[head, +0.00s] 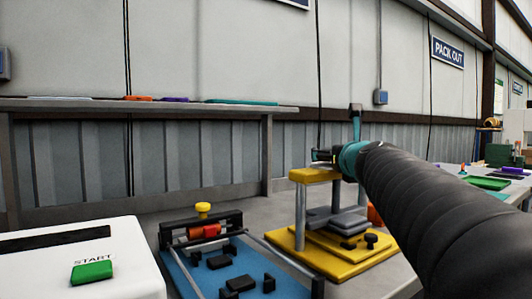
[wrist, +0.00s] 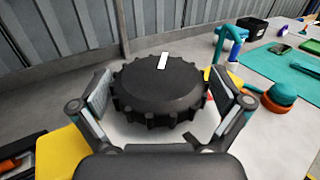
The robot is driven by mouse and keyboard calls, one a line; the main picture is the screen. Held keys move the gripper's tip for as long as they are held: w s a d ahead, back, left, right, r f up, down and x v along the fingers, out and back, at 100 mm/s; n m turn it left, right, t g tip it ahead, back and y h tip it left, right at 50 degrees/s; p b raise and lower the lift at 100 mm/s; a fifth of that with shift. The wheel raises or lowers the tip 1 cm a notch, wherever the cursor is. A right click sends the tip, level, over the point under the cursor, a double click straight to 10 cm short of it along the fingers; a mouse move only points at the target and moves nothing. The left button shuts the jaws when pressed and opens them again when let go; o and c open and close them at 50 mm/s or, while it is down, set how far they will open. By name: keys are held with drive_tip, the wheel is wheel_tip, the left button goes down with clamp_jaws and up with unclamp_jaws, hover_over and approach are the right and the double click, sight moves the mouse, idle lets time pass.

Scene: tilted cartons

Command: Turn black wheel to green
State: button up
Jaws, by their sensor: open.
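The black wheel (wrist: 160,95) fills the middle of the wrist view. It is round with a ridged rim, and a white mark (wrist: 163,61) lies near its far edge. My gripper (wrist: 163,88) is open, with one finger on each side of the wheel. I cannot tell whether the pads touch the rim. In the head view my gripper (head: 324,156) is above the yellow press-like stand (head: 314,175), small and dark, and the wheel cannot be made out clearly there. No green mark beside the wheel can be made out; part of its surroundings is hidden by the wheel and fingers.
A blue fixture (head: 212,275) with a yellow knob (head: 203,208) stands left of the yellow stand. A white box with a green START button (head: 92,272) is at the front left. In the wrist view, an orange-and-teal object (wrist: 280,97) and a teal mat (wrist: 275,70) lie right.

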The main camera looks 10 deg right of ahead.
drive_tip(key=v, duration=1.1)
drive_tip(key=shift+s, duration=0.35)
